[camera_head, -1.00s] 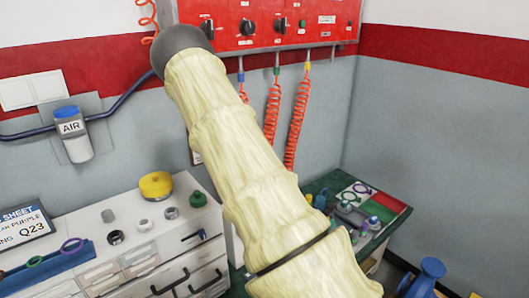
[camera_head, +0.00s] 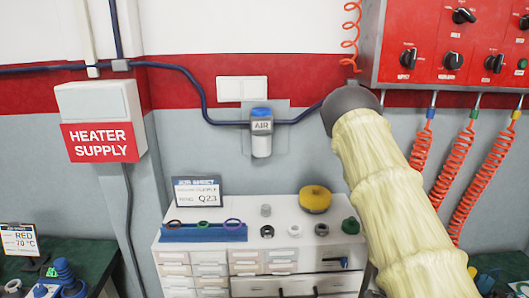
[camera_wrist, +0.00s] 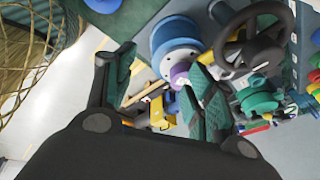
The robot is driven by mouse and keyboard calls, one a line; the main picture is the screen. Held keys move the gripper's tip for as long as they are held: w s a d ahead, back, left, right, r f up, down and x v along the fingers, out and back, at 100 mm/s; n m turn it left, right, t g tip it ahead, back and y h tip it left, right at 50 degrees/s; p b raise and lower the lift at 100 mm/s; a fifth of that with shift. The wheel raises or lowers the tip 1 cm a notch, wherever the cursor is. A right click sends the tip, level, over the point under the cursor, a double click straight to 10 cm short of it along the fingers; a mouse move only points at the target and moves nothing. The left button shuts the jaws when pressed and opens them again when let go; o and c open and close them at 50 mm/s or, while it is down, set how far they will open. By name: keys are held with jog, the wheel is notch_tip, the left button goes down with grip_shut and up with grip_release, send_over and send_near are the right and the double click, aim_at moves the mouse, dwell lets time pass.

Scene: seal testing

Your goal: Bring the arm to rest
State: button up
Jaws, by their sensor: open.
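My gripper (camera_wrist: 160,85) shows in the wrist view with its two green-padded fingers apart. I see nothing held between them. Beyond the fingers are a blue wheel-shaped part with a white and purple centre (camera_wrist: 180,65) and a small yellow part (camera_wrist: 158,112); I cannot tell the distance. In the head view my arm, in a cream sleeve, runs from the lower right up to a dark joint. My gripper is out of that view.
A black handwheel (camera_wrist: 255,35) is close on the right in the wrist view. A white drawer cabinet (camera_head: 300,240) carries a yellow-topped part (camera_head: 315,197), a job sheet (camera_head: 197,192) and several rings. A red control panel (camera_head: 455,50) with coiled hoses hangs at the right.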

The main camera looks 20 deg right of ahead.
jog(key=s+a+f+n+t+b, duration=0.1)
jog(key=s+a+f+n, duration=0.3)
jog(key=a+n, duration=0.7)
jog(key=s+a+f+n+t+y+b, duration=0.1)
jog(key=s+a+f+n, duration=0.3)
jog(key=a+n, duration=0.7)
jog(key=s+a+f+n+t+y, duration=0.1)
jog(key=s+a+f+n, duration=0.2)
jog(key=a+n, duration=0.8)
jog(key=shift+s+f+b, duration=0.4)
jog(key=shift+f, duration=0.35)
